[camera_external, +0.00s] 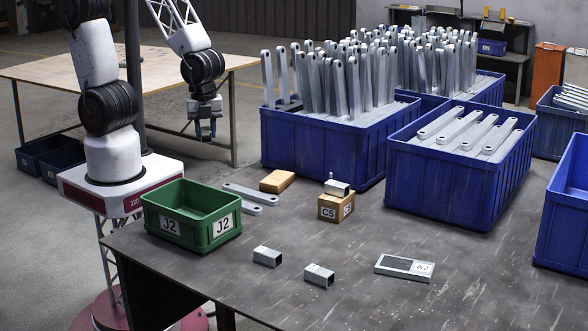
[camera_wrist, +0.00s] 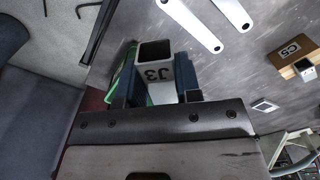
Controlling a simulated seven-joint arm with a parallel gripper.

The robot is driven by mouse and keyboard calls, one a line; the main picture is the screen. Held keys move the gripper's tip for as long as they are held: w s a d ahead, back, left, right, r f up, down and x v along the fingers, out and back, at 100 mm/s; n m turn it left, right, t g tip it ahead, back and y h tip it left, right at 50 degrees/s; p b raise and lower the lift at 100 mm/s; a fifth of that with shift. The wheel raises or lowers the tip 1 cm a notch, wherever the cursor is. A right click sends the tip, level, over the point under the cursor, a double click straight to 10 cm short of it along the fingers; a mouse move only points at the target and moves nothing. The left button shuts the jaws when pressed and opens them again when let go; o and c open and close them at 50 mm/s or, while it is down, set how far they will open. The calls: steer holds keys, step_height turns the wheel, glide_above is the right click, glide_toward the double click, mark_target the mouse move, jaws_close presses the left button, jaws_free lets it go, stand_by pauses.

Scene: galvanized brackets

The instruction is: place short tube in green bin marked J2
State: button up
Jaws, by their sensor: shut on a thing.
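My gripper (camera_external: 205,130) is shut on a short square tube (camera_wrist: 158,62). In the wrist view the tube is grey-white, marked J3, with its open end up between the blue fingers. In the external view the held tube is too small to make out well. The green bin (camera_external: 193,213) marked J2 stands at the table's left edge, and its inside looks empty from here. My gripper is raised above and behind it in that view. A green edge of the bin (camera_wrist: 127,72) shows partly hidden behind the fingers in the wrist view.
Two short tubes (camera_external: 267,256) (camera_external: 319,275) lie in front, near a flat A2 piece (camera_external: 404,267). Another tube (camera_external: 336,187) sits on the C5 block (camera_external: 336,206). Flat bars (camera_external: 249,194) lie behind the bin. Blue crates (camera_external: 460,165) of brackets fill the back.

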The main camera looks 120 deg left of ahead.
mark_target(203, 142)
steer(key=w+d+m, duration=0.2)
steer(key=w+d, duration=0.3)
steer(key=d, duration=0.4)
steer(key=w+d+m, duration=0.3)
steer(key=w+d, duration=0.3)
steer(key=d, duration=0.2)
steer(key=shift+s+d+f, duration=0.1)
steer(key=shift+d+f, duration=0.05)
steer(key=shift+f, duration=1.35)
steer(key=shift+s+d+f, duration=0.1)
steer(key=shift+f, duration=1.35)
steer(key=shift+f, duration=3.1)
steer(key=shift+f, duration=0.1)
steer(key=shift+f, duration=1.8)
steer(key=shift+f, duration=0.1)
